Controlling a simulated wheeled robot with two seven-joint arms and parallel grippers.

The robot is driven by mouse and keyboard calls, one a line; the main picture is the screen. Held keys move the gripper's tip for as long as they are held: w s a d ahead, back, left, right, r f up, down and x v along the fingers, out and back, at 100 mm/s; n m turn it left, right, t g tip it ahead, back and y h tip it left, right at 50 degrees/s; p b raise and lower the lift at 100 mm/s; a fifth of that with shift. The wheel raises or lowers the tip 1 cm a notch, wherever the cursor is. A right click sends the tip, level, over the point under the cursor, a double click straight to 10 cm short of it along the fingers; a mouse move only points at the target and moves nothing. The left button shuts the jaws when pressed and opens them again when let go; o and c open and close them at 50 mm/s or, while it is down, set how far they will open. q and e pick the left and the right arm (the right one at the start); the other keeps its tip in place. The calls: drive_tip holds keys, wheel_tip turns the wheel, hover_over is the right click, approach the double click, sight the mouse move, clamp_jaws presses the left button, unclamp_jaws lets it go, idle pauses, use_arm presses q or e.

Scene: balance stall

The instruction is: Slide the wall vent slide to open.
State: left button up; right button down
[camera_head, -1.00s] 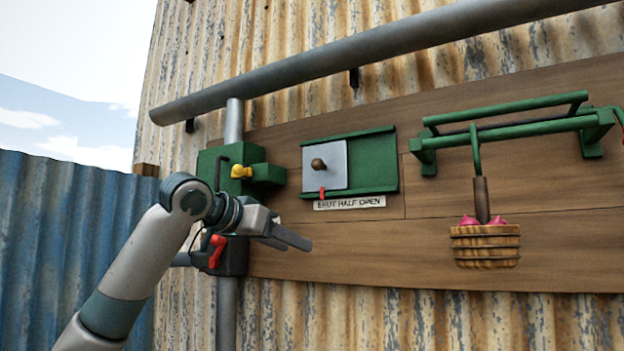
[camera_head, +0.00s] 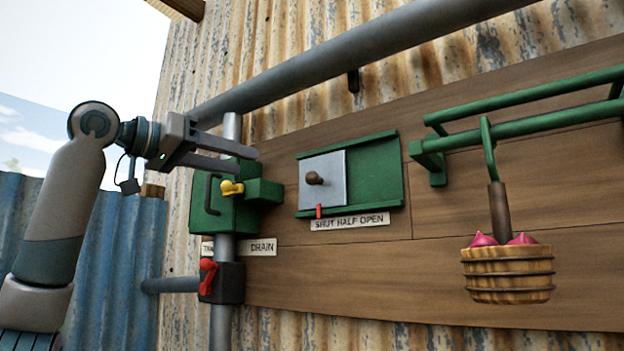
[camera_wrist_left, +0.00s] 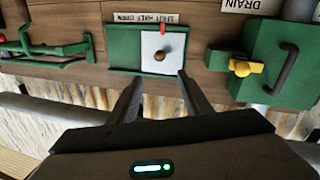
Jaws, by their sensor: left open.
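The wall vent slide is a pale grey plate (camera_head: 323,180) with a round brown knob (camera_head: 314,178), set in a green frame (camera_head: 375,170) on the wooden board. The plate covers the left part of the frame, and its red pointer (camera_head: 318,211) is at the SHUT end of the label (camera_head: 350,221). My left gripper (camera_head: 250,160) is open and empty, up and left of the vent, in front of the green box. In the left wrist view the knob (camera_wrist_left: 159,56) lies ahead of and between the open fingers (camera_wrist_left: 155,88), apart from them. My right gripper is not in view.
A green box (camera_head: 215,205) with a black handle and yellow knob (camera_head: 232,188) is left of the vent. Below it is a red lever (camera_head: 207,277) on the pipe. A wooden bucket (camera_head: 507,273) hangs at right from a green rail. A grey pipe (camera_head: 380,60) runs above.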

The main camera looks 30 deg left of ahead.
use_arm(q)
drive_tip(key=p, duration=0.7)
approach(306, 177)
drive_tip(key=x, duration=0.9)
clamp_jaws()
drive_tip(key=s+d+b, duration=0.1)
drive_tip(key=d+b, duration=0.2)
drive_tip(key=d, duration=0.9)
drive_tip(key=shift+d+b, duration=0.2)
drive_tip(key=shift+b, duration=0.2)
